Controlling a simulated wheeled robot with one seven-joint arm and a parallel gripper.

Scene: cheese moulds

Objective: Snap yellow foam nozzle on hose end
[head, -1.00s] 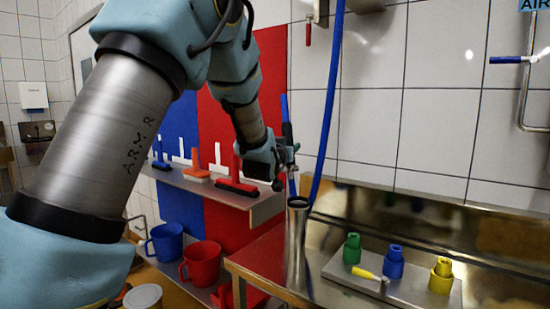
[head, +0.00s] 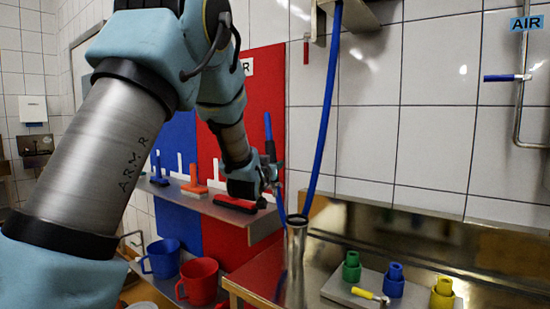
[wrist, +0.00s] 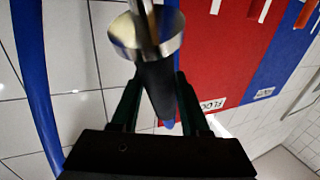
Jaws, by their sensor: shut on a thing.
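My gripper (wrist: 155,108) is shut on the dark sleeve of the hose end (wrist: 158,88). A shiny metal collar and stem are at one end of the sleeve, and a bit of blue shows past the fingers. In the head view my gripper (head: 270,178) is left of the hanging blue hose (head: 326,110), above an upright steel tube with a dark rim. The yellow foam nozzle (head: 442,293) stands upright at the right end of a metal tray, apart from my gripper. The blue nozzle (head: 394,281) and green nozzle (head: 351,267) stand left of it.
A small yellow-handled tool (head: 369,296) lies on the tray (head: 340,289) in front of the nozzles. The steel tube (head: 296,250) stands left of the tray. A shelf with brushes (head: 210,207) and two mugs, blue (head: 163,258) and red (head: 199,281), are at left.

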